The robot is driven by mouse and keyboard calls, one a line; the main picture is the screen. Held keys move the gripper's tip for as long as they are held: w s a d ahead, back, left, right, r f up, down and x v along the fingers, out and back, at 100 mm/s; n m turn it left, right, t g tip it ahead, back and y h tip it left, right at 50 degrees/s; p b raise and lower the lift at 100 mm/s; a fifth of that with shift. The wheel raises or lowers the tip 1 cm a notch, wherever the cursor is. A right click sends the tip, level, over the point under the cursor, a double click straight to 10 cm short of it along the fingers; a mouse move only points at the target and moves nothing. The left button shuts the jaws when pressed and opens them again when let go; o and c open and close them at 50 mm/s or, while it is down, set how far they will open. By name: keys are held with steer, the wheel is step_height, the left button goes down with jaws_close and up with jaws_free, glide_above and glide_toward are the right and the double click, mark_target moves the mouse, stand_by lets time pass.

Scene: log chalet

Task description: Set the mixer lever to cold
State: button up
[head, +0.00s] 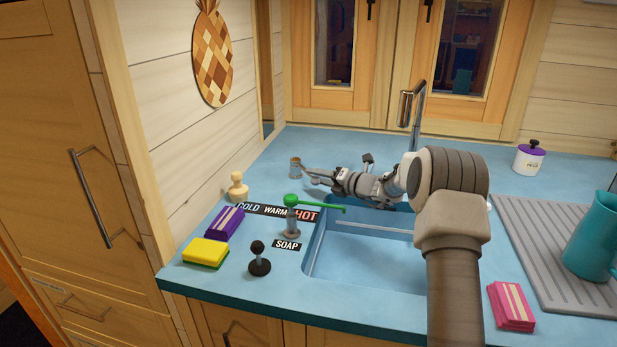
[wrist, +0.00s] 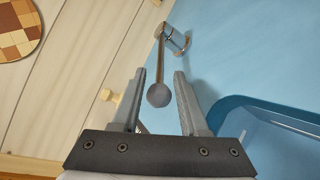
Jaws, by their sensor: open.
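The mixer is a short metal post (head: 295,167) at the back left of the sink, also in the wrist view (wrist: 177,39). Its thin lever (wrist: 160,60) ends in a grey ball (wrist: 158,95), a small grey knob in the head view (head: 315,181). The lever points from the post toward my gripper, nearer the HOT end of the label strip. My gripper (wrist: 160,72) is open, one finger on each side of the lever, with gaps visible. The COLD, WARM, HOT label strip (head: 278,211) lies in front, left of the sink.
A green-topped dispenser (head: 291,222) stands by the SOAP label (head: 287,244). The sink (head: 325,262) and tall spout (head: 414,115) are right.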

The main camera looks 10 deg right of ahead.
steer(key=shift+x, duration=2.15)
